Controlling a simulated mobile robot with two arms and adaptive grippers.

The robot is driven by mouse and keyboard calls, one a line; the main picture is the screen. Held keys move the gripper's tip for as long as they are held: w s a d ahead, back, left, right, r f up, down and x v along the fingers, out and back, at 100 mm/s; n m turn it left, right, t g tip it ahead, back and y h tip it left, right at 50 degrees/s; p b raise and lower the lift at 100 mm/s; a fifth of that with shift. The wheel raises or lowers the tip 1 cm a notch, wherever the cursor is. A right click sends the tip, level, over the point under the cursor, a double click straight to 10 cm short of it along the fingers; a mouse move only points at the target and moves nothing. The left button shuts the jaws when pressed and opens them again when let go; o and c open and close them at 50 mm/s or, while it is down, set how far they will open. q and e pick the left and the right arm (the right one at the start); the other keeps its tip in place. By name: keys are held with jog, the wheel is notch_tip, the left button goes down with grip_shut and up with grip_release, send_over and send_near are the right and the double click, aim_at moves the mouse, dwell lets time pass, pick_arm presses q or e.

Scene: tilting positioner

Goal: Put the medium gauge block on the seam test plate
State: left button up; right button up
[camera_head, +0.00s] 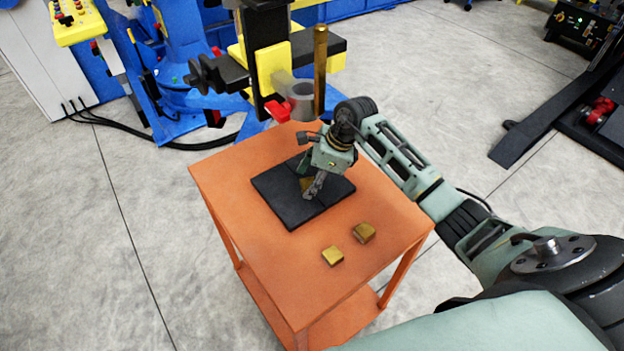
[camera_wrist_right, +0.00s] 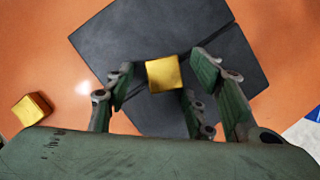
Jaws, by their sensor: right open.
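The seam test plate (camera_head: 277,190) is a dark square slab with a seam line, lying on the orange table. A gold gauge block (camera_head: 306,184) rests on it near the middle, partly hidden by my gripper; I take it for the medium one. In the right wrist view, this block (camera_wrist_right: 163,73) sits on the dark plate (camera_wrist_right: 225,55) by the seam. My right gripper (camera_head: 313,190) is over the plate, its fingers (camera_wrist_right: 160,76) open on either side of the block in the wrist view, with gaps showing. My left gripper is out of view.
Two more gold blocks, one (camera_head: 332,256) and another (camera_head: 364,233), lie on the orange table (camera_head: 240,230) in front of the plate. One block (camera_wrist_right: 31,108) shows at left in the wrist view. The blue and yellow positioner (camera_head: 262,60) stands behind the table.

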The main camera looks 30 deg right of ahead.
jog(key=shift+r, duration=0.15)
jog(key=shift+d+r, duration=0.15)
jog(key=shift+r, duration=0.15)
jog(key=b+v, duration=0.2)
jog(key=v, duration=0.9)
